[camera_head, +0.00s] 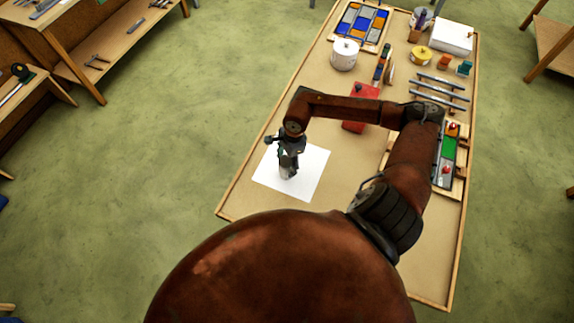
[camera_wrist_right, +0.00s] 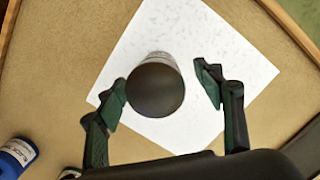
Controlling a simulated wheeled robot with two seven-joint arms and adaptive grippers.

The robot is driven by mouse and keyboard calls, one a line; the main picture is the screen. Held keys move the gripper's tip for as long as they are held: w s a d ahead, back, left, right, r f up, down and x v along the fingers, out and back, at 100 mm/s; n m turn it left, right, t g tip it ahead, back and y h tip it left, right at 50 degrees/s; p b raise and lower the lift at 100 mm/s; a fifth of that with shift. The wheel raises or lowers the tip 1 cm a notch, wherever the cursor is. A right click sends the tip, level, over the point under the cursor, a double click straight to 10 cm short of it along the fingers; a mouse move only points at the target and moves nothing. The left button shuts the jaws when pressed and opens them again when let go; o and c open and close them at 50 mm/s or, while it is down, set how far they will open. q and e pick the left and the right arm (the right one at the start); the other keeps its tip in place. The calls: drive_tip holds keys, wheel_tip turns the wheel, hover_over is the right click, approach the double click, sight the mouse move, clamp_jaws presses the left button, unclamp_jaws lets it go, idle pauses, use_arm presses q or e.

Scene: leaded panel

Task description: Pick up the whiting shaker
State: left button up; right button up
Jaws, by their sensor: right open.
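The whiting shaker (camera_wrist_right: 155,90) shows in the right wrist view as a dark round top with a pale body partly visible behind it. It stands on a white sheet (camera_wrist_right: 235,85). My right gripper (camera_wrist_right: 160,84) is open, with one finger on each side of the shaker. The left finger in that view is close to the shaker's edge, and a wider gap shows on the other side. In the head view my right gripper (camera_head: 287,158) is over the white sheet (camera_head: 312,178) and largely hides the shaker (camera_head: 288,173). My left gripper is not in view.
The sheet lies on a rimmed bench (camera_head: 250,205). A red item (camera_head: 362,106), metal bars (camera_head: 438,90), a white pot (camera_head: 344,54), a coloured glass tray (camera_head: 338,38) and a leaded panel (camera_head: 447,150) lie beyond or to the right. The bench left of the sheet is clear.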

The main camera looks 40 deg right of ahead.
sight(284, 171)
drive_tip(key=f, duration=0.2)
drive_tip(key=a+f+p, duration=0.1)
drive_tip(key=f, duration=0.1)
drive_tip(key=shift+f, duration=0.2)
drive_tip(key=shift+f+p, duration=0.3)
drive_tip(key=shift+f, duration=0.25)
drive_tip(key=shift+c, duration=0.7)
drive_tip(key=c, duration=1.3)
drive_tip(key=shift+c, duration=0.2)
drive_tip(key=shift+r, duration=0.15)
